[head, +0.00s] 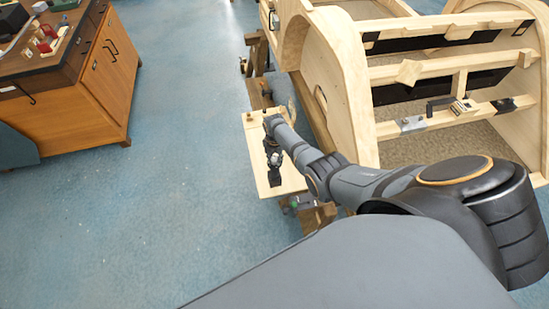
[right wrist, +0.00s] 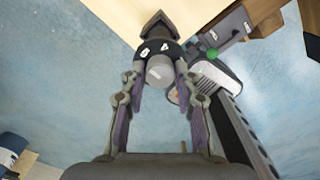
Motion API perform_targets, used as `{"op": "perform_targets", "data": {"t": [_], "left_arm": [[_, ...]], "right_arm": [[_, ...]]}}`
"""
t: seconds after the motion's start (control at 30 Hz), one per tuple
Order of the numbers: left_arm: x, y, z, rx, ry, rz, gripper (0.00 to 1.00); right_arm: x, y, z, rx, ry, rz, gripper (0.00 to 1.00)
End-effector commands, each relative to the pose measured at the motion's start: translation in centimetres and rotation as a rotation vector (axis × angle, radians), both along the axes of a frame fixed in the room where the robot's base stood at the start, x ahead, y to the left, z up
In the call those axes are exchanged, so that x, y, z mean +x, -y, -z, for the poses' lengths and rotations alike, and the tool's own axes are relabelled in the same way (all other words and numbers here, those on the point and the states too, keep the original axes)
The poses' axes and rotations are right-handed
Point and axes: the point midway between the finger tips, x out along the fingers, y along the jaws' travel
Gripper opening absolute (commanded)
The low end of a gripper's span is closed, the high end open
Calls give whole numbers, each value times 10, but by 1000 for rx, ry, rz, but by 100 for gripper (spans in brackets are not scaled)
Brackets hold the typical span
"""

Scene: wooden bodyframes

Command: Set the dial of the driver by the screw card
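In the right wrist view, the driver shows as a black collar (right wrist: 172,50) with white marks, a dark tapered end above it, and a grey round dial (right wrist: 160,72) with a light line facing me. My right gripper (right wrist: 159,78) has its two fingers spread to either side of the dial, with narrow gaps that look clear; contact is hard to judge. In the head view, my right gripper (head: 272,160) is over the pale wooden board (head: 262,180), beside a small dark upright thing. I cannot make out a screw card in either view. My left gripper is not in view.
A grey device with a green knob (right wrist: 213,53) and a long black bar are close right of the fingers. A large wooden bodyframe (head: 350,65) stands right of the board. A wooden cabinet (head: 90,85) stands upper left. Blue floor between is clear.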

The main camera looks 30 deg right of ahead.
Motion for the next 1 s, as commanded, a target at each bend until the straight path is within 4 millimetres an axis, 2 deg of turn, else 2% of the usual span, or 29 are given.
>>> {"op": "perform_targets", "data": {"t": [0.03, 0.1, 0.13, 0.43, 0.57, 0.67, 1.0], "left_arm": [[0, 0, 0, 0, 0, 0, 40], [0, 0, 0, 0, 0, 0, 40], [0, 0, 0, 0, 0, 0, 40], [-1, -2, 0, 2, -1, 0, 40], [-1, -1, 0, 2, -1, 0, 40], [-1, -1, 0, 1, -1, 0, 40], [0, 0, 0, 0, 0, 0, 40]], "right_arm": [[0, 0, 0, 0, 0, 0, 41], [0, 0, 0, 0, 0, 0, 50], [0, 0, 0, 0, 0, 0, 52], [0, 0, -1, 0, 1, 0, 52], [1, 0, -11, -1, 4, 0, 52], [1, 0, -27, 0, 5, 0, 52], [1, 0, -102, -2, 3, 0, 52]]}}
